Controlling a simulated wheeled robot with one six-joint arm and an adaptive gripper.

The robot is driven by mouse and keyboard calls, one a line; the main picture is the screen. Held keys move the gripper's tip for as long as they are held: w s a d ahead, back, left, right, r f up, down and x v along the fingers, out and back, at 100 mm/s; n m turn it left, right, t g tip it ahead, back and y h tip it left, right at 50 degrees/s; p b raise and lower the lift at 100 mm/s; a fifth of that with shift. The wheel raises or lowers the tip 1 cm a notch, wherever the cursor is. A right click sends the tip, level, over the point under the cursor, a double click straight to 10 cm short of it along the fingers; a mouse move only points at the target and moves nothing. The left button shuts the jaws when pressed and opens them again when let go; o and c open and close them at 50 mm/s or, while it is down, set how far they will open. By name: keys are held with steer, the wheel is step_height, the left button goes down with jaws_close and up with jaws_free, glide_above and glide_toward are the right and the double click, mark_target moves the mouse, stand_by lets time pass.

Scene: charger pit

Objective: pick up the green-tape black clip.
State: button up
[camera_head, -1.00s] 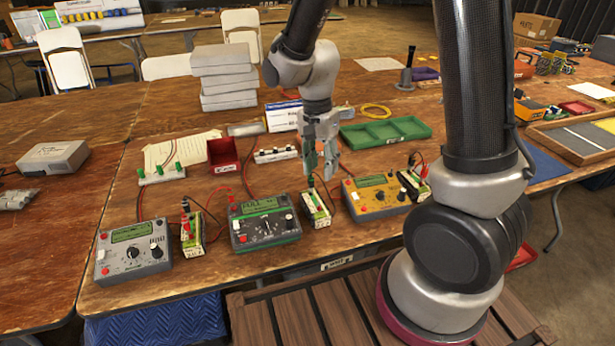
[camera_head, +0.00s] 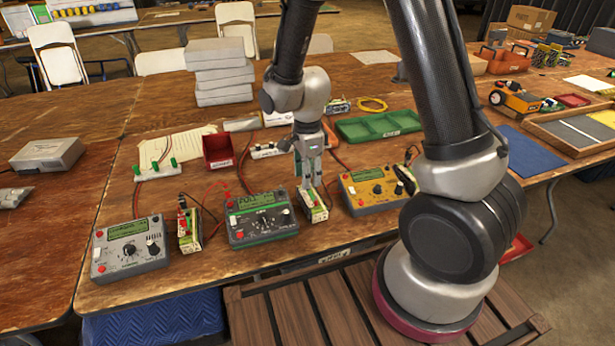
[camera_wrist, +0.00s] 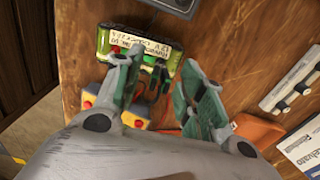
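A small battery pack with a pale label (camera_head: 314,213) sits on the wooden table between the green-and-grey meter (camera_head: 262,220) and the yellow meter (camera_head: 374,192). In the wrist view the pack (camera_wrist: 150,44) shows red and green bits at its top. A dark clip-like piece (camera_wrist: 152,84) shows between my fingers at the pack's edge; I cannot make out its tape clearly. My gripper (camera_head: 309,184) points down at the pack, and its fingers hide most of the clip in the head view. In the wrist view my gripper (camera_wrist: 162,72) is open, with a clear gap between the fingers.
A grey meter (camera_head: 128,250) and another battery pack (camera_head: 188,232) with clips stand to the left. Behind are a red bin (camera_head: 217,153), a rack with green clips (camera_head: 158,172) and a green tray (camera_head: 380,127). Red and black leads lie around the meters.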

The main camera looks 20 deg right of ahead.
jaws_close()
steer(key=shift+r, duration=0.1)
step_height(320, 180, up, 10)
steer(key=shift+f, duration=0.1)
stand_by(0.5)
